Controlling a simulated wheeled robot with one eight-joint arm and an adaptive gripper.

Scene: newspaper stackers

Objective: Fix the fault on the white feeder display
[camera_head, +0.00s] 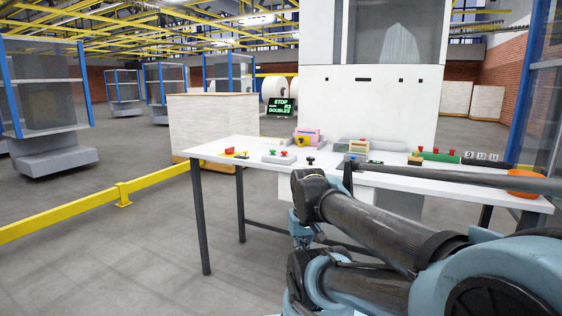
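A small dark display (279,106) with green text stands behind the table, left of the white machine. Its text reads "STOP" at the top and "DOUBLES" at the bottom, with what looks like "R3" between; the rest is too small to read. The tall white machine (372,100) rises behind the table, with a few small dark slots in its front. My arm (390,235) comes in from the lower right, folded, with its upper joint before the table's front edge. I cannot make out my gripper or its fingers.
The white table (430,178) holds red, green and black knobs on small blocks, a pink-and-yellow device (307,137), number tiles (482,156) and an orange bowl (526,176). A dark bar crosses its right side. A yellow rail (80,208) runs along the left floor; front-left floor is clear.

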